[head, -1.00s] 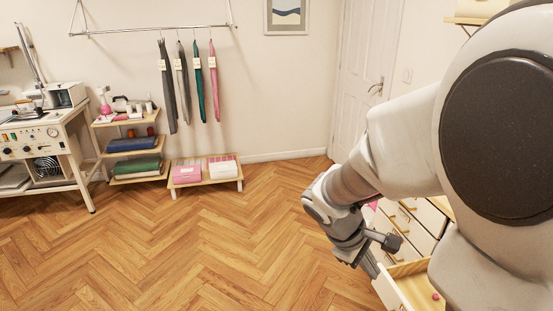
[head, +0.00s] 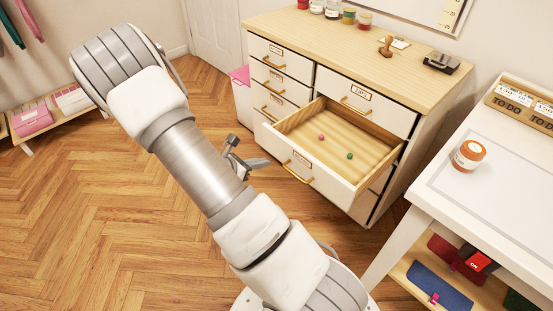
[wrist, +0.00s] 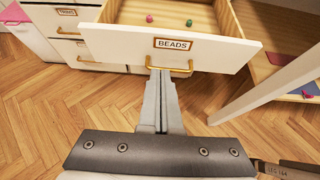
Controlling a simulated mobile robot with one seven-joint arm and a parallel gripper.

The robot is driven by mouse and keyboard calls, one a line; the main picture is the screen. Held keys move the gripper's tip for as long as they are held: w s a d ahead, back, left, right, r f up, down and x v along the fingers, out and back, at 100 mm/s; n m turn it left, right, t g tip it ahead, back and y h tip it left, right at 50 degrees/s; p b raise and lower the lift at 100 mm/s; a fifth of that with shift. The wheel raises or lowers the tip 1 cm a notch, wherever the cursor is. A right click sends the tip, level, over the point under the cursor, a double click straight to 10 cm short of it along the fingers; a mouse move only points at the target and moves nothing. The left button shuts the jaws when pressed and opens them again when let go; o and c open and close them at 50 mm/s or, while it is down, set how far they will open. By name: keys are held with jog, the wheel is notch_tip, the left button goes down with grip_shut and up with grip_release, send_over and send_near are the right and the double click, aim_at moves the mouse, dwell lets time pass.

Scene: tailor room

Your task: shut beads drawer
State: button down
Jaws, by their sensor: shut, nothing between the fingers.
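The beads drawer (head: 318,164) stands pulled out of the white cabinet in the head view. Its inside is bare wood with a pink bead (head: 321,137) and a green bead (head: 350,156) in it. In the wrist view its white front (wrist: 215,50) carries a label reading BEADS and a brass handle (wrist: 168,68). My gripper (wrist: 160,72) is shut and empty, its fingertips at or just in front of the handle; I cannot tell whether they touch. In the head view my arm hides part of the floor, and the fingertips (head: 268,162) show near the drawer's front.
The cabinet (head: 365,60) has several other drawers, which look shut. Jars and a stamp (head: 386,46) stand on its top. Open wooden floor (head: 80,220) lies to the left.

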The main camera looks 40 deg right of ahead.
jog(key=b, duration=0.2)
send_near(297, 152)
notch_tip(297, 152, down, 3)
jog(key=d, duration=0.4)
jog(key=shift+w+d+f+b, duration=0.2)
jog(key=shift+w+b, duration=0.05)
jog(key=shift+b, duration=0.15)
jog(key=shift+w+d, duration=0.1)
jog(key=shift+d, duration=0.4)
